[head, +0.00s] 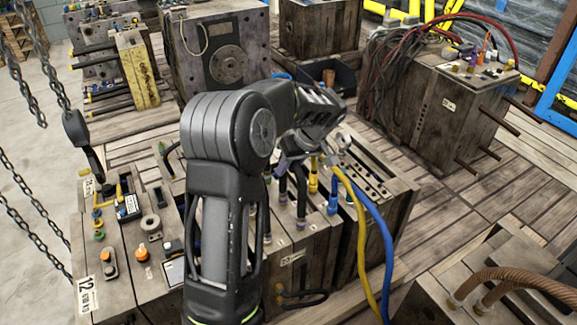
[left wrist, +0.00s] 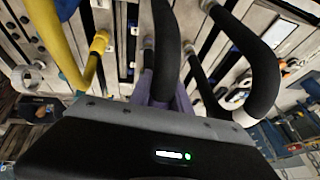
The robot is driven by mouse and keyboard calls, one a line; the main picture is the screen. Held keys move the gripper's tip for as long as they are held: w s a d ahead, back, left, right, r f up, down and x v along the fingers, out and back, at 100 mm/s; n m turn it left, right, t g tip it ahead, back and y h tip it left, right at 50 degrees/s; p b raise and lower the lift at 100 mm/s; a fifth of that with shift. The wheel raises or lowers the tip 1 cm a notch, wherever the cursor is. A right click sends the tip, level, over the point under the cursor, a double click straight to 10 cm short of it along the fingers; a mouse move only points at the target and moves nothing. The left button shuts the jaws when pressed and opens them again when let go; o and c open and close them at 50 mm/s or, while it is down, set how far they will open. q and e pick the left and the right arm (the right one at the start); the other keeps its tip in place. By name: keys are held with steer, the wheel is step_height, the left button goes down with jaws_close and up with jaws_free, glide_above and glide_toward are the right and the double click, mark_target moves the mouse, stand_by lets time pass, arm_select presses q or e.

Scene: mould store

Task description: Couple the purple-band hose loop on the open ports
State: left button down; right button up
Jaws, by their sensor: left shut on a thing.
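My left gripper (head: 308,148) is over the top of the wooden-sided mould block (head: 300,245), pointing down among its hose fittings. It is shut on the purple-band hose loop; a bit of purple (head: 281,164) shows beside the fingers in the head view. In the left wrist view a black hose (left wrist: 166,45) rises from the grip, with purple (left wrist: 183,101) just above the gripper housing. The fingertips are hidden by the housing and hoses. The hose ends and the open ports cannot be made out, so I cannot tell whether they touch. My right gripper is not in view.
A yellow hose (head: 361,225) and a blue hose (head: 384,240) hang over the block's right side, close to the gripper. Another black hose loop (left wrist: 265,75) curves nearby. A parts-covered block (head: 120,270) stands left. Chains (head: 27,95) hang at far left.

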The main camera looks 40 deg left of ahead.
arm_select(q)
steer(key=shift+w, duration=0.15)
stand_by(0.3)
steer(key=c, duration=1.5)
jaws_free()
steer(key=o, duration=0.4)
